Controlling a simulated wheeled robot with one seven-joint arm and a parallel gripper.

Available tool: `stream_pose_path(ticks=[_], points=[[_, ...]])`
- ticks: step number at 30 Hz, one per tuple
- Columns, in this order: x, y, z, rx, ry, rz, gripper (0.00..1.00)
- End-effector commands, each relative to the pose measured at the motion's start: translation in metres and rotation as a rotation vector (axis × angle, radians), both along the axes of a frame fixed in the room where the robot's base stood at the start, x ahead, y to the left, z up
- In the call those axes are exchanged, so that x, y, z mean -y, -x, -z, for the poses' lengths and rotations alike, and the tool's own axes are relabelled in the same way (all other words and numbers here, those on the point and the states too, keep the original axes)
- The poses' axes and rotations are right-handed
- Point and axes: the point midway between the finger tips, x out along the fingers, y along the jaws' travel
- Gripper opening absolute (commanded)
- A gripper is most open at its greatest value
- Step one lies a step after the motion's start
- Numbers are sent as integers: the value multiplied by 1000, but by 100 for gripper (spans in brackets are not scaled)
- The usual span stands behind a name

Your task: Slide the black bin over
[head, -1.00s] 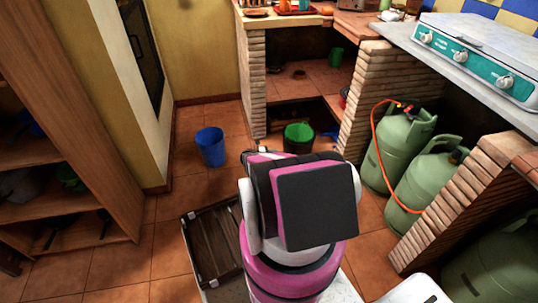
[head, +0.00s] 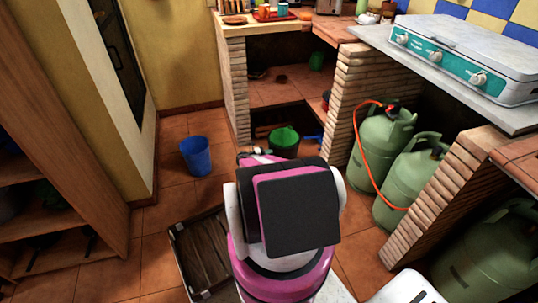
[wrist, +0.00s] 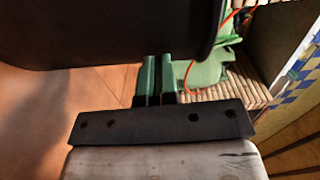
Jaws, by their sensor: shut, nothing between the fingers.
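The black bin (head: 285,154) stands on the tiled floor by the opening under the brick counter, with green showing at its top. My arm hides part of the floor in front of it. In the wrist view a large black surface, apparently the bin (wrist: 110,35), fills the upper left. My gripper (wrist: 158,62) has its two green fingers together with nothing between them. The fingertips end at the lower edge of that black surface; I cannot tell whether they touch it. In the head view my arm mostly hides the gripper.
A blue bin (head: 196,157) stands to the left with bare floor around it. A dark wooden crate (head: 202,255) lies at the lower left. Brick pillars (head: 358,100) and green gas bottles (head: 380,140) with an orange hose stand to the right. Wooden shelves (head: 60,225) are at far left.

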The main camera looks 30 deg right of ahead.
Motion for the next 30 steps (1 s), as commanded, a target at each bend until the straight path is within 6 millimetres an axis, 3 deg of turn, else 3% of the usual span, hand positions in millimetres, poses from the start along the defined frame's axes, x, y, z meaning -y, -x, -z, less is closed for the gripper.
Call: stream_pose_path(ticks=[5, 18, 24, 30], points=[[27, -20, 2, 2, 0, 1, 0], [135, -89, 3, 1, 0, 1, 0], [156, -102, 0, 1, 0, 0, 0], [157, -102, 0, 0, 0, 0, 0]])
